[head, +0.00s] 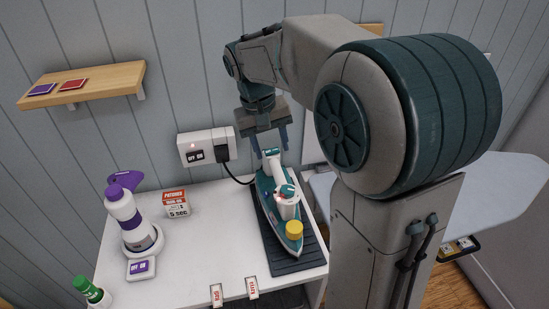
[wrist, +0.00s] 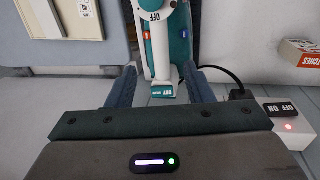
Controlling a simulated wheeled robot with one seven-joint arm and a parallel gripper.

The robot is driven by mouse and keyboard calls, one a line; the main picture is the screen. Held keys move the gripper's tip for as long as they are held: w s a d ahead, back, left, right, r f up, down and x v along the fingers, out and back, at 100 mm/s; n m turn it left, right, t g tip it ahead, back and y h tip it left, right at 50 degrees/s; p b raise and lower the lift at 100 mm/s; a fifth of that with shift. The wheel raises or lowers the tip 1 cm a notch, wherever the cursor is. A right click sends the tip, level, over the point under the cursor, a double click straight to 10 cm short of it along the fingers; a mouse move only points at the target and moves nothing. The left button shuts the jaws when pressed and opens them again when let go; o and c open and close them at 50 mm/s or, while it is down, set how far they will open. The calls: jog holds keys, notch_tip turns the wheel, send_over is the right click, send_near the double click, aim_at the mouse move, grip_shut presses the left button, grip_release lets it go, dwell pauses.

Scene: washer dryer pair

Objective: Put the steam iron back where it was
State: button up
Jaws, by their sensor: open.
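The steam iron (head: 270,190), teal and white with a yellow cap, rests on a dark ribbed mat (head: 298,262) at the right end of the white table. Its cord runs to the wall socket. My gripper (head: 266,140) is open above and behind the back end of the iron. In the wrist view the iron (wrist: 162,55) lies between and beyond the two blue fingers of my gripper (wrist: 160,80), with the end of its handle toward me. I cannot tell whether the fingers touch it.
A wall socket (head: 190,145) with a switch holds the black plug. A wooden shelf (head: 110,80) is at left. An ironing board (head: 500,185) is at right.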

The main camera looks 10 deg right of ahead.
jog(key=shift+t+y, duration=0.6)
jog(key=shift+t, duration=0.2)
jog(key=s, duration=0.3)
jog(key=s+d, duration=0.1)
jog(key=s, duration=0.5)
jog(key=shift+s+d+f, duration=0.15)
jog(key=shift+s+d, duration=0.2)
jog(key=shift+s, duration=0.05)
jog(key=s+f+t+y, duration=0.1)
jog(key=s+f, duration=0.3)
jog(key=s, duration=0.4)
jog(key=shift+s+d, duration=0.15)
jog(key=shift+d, duration=0.1)
